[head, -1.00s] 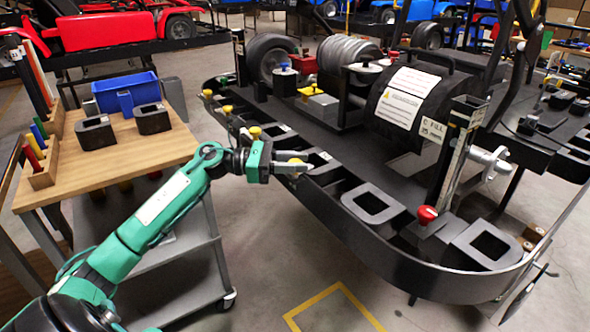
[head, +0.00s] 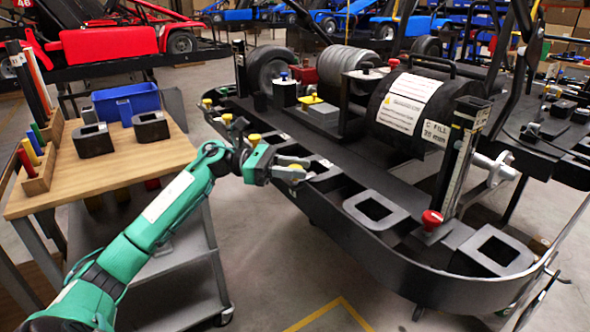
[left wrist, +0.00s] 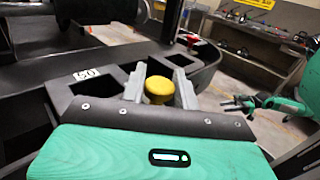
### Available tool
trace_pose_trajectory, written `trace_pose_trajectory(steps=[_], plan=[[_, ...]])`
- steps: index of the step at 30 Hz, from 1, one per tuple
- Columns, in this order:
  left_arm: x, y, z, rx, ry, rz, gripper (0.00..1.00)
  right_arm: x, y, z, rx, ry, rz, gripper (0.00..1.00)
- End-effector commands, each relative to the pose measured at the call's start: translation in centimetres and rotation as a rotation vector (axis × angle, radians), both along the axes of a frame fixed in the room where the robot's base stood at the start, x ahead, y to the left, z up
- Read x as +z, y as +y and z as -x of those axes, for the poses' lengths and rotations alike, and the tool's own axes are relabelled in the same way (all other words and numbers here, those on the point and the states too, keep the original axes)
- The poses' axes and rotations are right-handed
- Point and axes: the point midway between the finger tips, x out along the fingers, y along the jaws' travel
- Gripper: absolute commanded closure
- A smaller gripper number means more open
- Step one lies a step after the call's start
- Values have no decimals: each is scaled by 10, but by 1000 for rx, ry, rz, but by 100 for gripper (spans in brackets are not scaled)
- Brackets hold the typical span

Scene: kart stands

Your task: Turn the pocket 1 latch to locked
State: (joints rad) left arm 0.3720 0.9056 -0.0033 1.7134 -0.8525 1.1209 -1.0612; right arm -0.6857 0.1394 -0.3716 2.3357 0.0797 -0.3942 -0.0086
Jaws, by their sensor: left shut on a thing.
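My left gripper (head: 291,170) is at the near edge of the black kart tray (head: 345,238), and its fingers are around a yellow latch knob (left wrist: 158,88). In the left wrist view, the two grey fingers (left wrist: 158,92) stand on both sides of this knob. Several other yellow knobs stand along the same edge, one just behind the gripper (head: 254,139). The knob's locked or unlocked marking and pocket number cannot be read. A green arm with a dark gripper (left wrist: 238,104), apparently my right one, shows at the right of the wrist view; its jaw state is unclear.
A red knob (head: 432,219) stands near open square pockets on the tray. A wooden-topped cart (head: 125,170) with a blue bin (head: 126,100) and two black blocks is at the left. A black drum (head: 425,105) stands on the tray. The floor in front is clear.

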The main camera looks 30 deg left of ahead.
Motion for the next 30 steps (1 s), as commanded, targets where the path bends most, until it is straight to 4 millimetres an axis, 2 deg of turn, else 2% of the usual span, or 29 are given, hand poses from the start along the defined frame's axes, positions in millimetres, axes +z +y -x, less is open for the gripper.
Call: trace_pose_trajectory(steps=[9,10,12,13,23,26,30], plan=[[1,0,0,1,-1,1,92,0,0,0,0,0,0,64],[1,0,0,1,-1,1,66,0,0,0,0,-1,0,64],[1,0,0,0,-1,0,52,0,0,0,1,-1,-1,64],[1,0,0,0,-1,0,50,0,0,0,1,-1,-1,64],[0,3,1,1,0,-1,50,0,0,0,0,0,0,64],[-1,13,5,2,2,-1,50,0,0,0,0,-3,-3,64],[-1,39,15,3,4,-1,50,1,1,-1,-1,-15,-9,64]])
